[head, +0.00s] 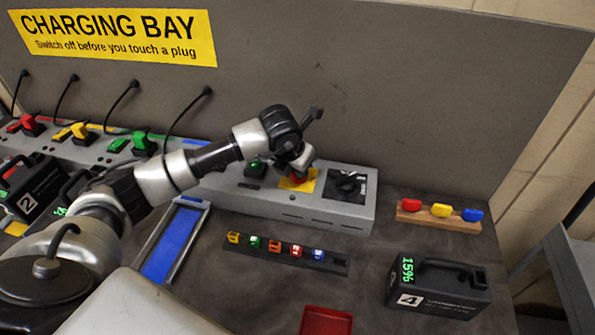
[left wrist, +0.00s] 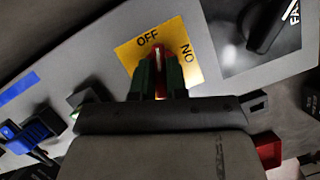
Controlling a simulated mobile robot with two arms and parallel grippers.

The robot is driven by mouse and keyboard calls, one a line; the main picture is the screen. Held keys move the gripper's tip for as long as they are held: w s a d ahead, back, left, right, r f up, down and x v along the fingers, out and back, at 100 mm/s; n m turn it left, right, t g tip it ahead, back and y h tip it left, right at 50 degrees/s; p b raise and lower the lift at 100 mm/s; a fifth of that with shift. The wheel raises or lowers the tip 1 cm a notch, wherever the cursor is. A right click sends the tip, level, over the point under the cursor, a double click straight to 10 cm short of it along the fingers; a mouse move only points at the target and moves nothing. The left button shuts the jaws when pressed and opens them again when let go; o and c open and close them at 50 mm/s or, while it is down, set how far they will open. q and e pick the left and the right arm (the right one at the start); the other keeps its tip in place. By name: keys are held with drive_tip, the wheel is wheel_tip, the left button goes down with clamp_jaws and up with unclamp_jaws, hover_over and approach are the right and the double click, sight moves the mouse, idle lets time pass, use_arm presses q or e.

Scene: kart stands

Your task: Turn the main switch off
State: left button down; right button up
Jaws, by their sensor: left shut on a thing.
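The main switch is a red handle (head: 295,179) on a yellow plate (head: 310,184) at the right part of the long grey charging panel. My left gripper (head: 297,170) reaches down onto it from the left. In the left wrist view, the gripper (left wrist: 158,78) is shut on the red handle (left wrist: 158,58), with a green finger on either side. The plate (left wrist: 127,52) reads OFF at upper left and ON at right. The handle's visible end points up between the two words, nearer OFF. The fingers hide much of the handle. My right gripper is not in view.
A black dial (head: 347,184) sits just right of the switch. Colored plugs (head: 127,143) with cables stand along the panel. In front are a key rack (head: 335,262), a blue tray (head: 172,243), a red tray (head: 327,321) and battery 4 (head: 438,288). A wooden block (head: 436,219) stands right.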

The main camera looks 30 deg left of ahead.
use_arm(q)
drive_tip(key=shift+d+f+n+y+b, duration=0.1)
drive_tip(key=shift+n+y+b, duration=0.35)
drive_tip(key=shift+n, duration=0.55)
drive_tip(key=shift+d+f+n+y+b, duration=0.1)
drive_tip(key=shift+n+y+b, duration=0.15)
drive_tip(key=shift+n+b, duration=0.6)
drive_tip(key=shift+a+n, duration=0.1)
drive_tip(key=shift+n, duration=0.15)
drive_tip(key=c, duration=1.1)
unclamp_jaws()
drive_tip(key=shift+c, duration=0.2)
drive_tip(key=shift+r, duration=0.25)
drive_tip(key=b+v, duration=0.1)
drive_tip(key=v, duration=0.9)
drive_tip(key=shift+r, duration=0.2)
drive_tip(key=shift+f, duration=0.1)
